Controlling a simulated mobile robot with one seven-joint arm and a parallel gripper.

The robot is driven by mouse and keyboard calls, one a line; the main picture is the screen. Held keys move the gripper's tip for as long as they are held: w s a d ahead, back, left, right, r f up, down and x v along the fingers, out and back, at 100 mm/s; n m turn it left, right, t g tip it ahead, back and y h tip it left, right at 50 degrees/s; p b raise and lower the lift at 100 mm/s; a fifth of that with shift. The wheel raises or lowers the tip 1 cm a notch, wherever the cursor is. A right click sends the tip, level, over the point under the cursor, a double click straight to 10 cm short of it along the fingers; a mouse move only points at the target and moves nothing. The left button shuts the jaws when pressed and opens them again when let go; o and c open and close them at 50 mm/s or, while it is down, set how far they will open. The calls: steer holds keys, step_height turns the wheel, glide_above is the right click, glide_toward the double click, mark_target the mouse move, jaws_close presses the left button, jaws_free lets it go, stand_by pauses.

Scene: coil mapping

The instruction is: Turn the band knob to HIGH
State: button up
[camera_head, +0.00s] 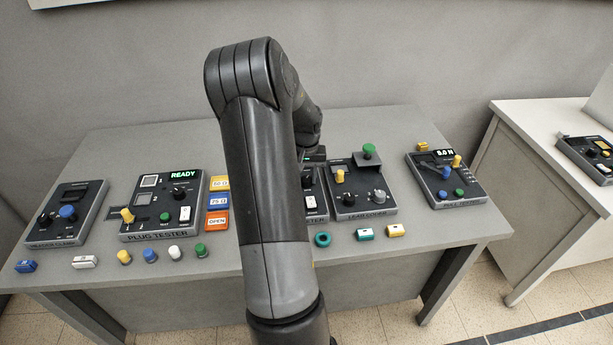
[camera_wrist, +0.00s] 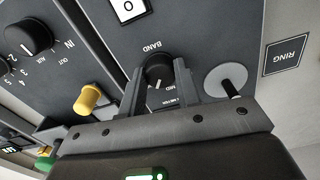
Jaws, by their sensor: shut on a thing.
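The black band knob (camera_wrist: 158,70) sits under the label BAND on a dark grey panel in the wrist view. Its white pointer line points towards the lower side of the picture, near the lettering MID. My gripper (camera_wrist: 160,82) is shut on the knob, with one finger on each side of it. In the head view my arm covers the knob and most of its tester panel (camera_head: 322,208), and the fingers are hidden there.
In the wrist view a yellow plug (camera_wrist: 88,99) and a grey disc with a dark pin (camera_wrist: 226,82) flank the fingers. A numbered black knob (camera_wrist: 30,37) is at upper left. The plug tester (camera_head: 160,222) and the lead panel (camera_head: 362,215) stand beside my arm.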

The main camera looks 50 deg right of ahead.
mark_target(306, 178)
steer(key=shift+m, duration=0.4)
steer(key=o, duration=1)
step_height(306, 178, up, 11)
steer(key=shift+f, duration=0.1)
stand_by(0.6)
